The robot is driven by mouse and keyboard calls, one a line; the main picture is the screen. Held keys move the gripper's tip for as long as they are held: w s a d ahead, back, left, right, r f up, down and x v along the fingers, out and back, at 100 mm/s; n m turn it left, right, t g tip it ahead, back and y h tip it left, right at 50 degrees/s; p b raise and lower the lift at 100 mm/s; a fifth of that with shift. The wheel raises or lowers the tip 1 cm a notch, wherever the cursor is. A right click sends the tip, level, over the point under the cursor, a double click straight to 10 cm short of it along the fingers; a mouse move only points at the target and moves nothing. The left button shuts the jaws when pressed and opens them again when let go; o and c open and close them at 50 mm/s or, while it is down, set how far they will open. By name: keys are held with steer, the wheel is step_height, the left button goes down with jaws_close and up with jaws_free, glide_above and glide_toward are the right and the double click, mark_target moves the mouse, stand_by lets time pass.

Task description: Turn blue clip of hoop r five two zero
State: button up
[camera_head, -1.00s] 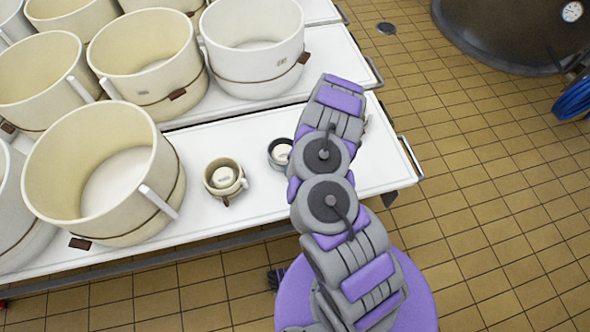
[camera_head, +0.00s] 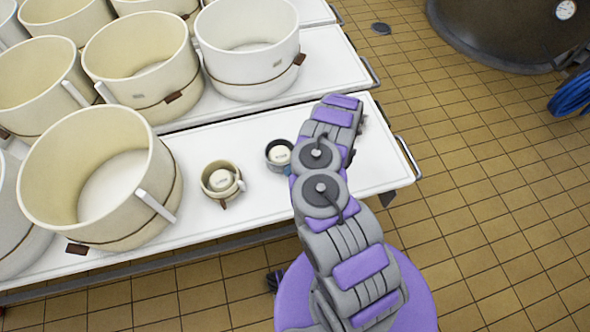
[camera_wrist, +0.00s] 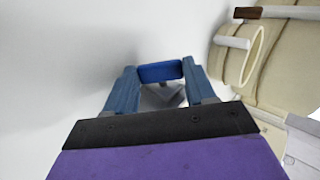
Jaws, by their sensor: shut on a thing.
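A blue clip (camera_wrist: 160,72) sits between the fingertips of my gripper (camera_wrist: 161,74) in the wrist view, and the gripper is shut on it. A grey piece shows just below the clip, between the fingers. In the head view my arm hides the gripper and the clip. A small dark-rimmed hoop (camera_head: 280,153) with a cream piece inside stands on the white table, left of my arm, with a bit of blue at its lower right. A small cream hoop (camera_head: 220,179) with a brown clip stands further left. I cannot read any hoop number.
Large cream hoops with brown clips, such as this one (camera_head: 110,215), fill the left of the white table (camera_head: 258,203) and the table behind. A cream hoop (camera_wrist: 262,58) shows at the right of the wrist view. Tiled floor (camera_head: 470,180) is open at the right.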

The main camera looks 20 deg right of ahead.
stand_by(0.3)
steer(key=o, duration=1.1)
steer(key=shift+c, duration=0.2)
steer(key=shift+a, duration=0.1)
steer(key=shift+s+a+r+t+h, duration=0.1)
steer(key=shift+a+r+t+h, duration=0.1)
steer(key=shift+h, duration=0.9)
steer(key=shift+a+r+t+h, duration=0.2)
steer(key=shift+h, duration=0.9)
steer(key=shift+s+a+h+p, duration=0.2)
steer(key=shift+h+p, duration=0.4)
steer(key=shift+h, duration=0.4)
steer(key=shift+w+t, duration=0.1)
steer(key=shift+t, duration=0.2)
steer(key=shift+a+r+h+p, duration=0.1)
steer(key=shift+a+h+p, duration=0.15)
steer(key=shift+h+p, duration=0.85)
